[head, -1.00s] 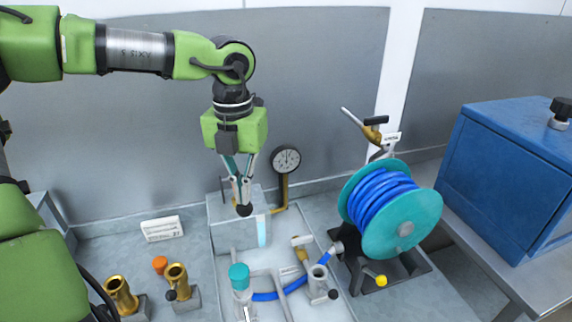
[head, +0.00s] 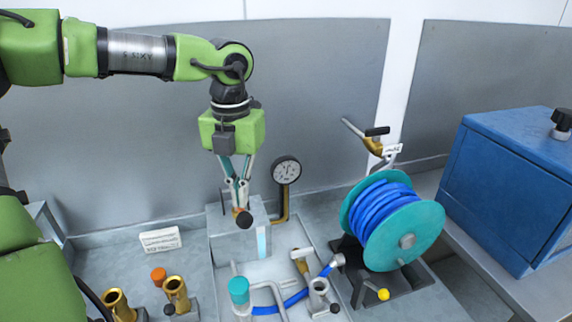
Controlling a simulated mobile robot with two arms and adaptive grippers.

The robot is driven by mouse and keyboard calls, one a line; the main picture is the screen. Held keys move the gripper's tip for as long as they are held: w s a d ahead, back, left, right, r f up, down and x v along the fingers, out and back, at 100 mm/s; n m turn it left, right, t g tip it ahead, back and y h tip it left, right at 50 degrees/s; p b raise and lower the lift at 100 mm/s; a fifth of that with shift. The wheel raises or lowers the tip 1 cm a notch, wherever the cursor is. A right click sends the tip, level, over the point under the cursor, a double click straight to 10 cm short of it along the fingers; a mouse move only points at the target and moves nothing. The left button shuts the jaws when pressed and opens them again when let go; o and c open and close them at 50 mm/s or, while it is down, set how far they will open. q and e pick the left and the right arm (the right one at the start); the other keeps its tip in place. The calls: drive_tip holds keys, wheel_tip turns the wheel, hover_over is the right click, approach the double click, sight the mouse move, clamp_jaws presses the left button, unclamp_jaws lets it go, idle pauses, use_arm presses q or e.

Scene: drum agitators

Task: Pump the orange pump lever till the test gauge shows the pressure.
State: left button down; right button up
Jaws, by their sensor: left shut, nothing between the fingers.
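My left gripper (head: 239,200) points down from above the grey tank (head: 236,232), its fingers closed with nothing between them. Just below the fingertips is a black knob (head: 244,221) with a bit of orange beside it, which looks like the end of the orange pump lever. The rest of the lever is hidden or seen end-on. Whether the fingertips touch it I cannot tell. The test gauge (head: 286,170), a round dial on a brass pipe, stands right of the gripper; its needle is too small to read. My right gripper is not in view.
A teal reel of blue hose (head: 388,222) stands to the right, with a blue box (head: 520,190) beyond it. Brass fittings (head: 176,294), an orange cap (head: 158,276) and a white label (head: 160,240) are at lower left. A teal-capped fitting (head: 239,292) stands in front.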

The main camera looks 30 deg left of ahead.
use_arm(q)
drive_tip(key=shift+s+d+r, duration=0.15)
drive_tip(key=shift+d+r, duration=0.05)
drive_tip(key=shift+d, duration=0.1)
drive_tip(key=shift+a, duration=0.15)
idle(0.4)
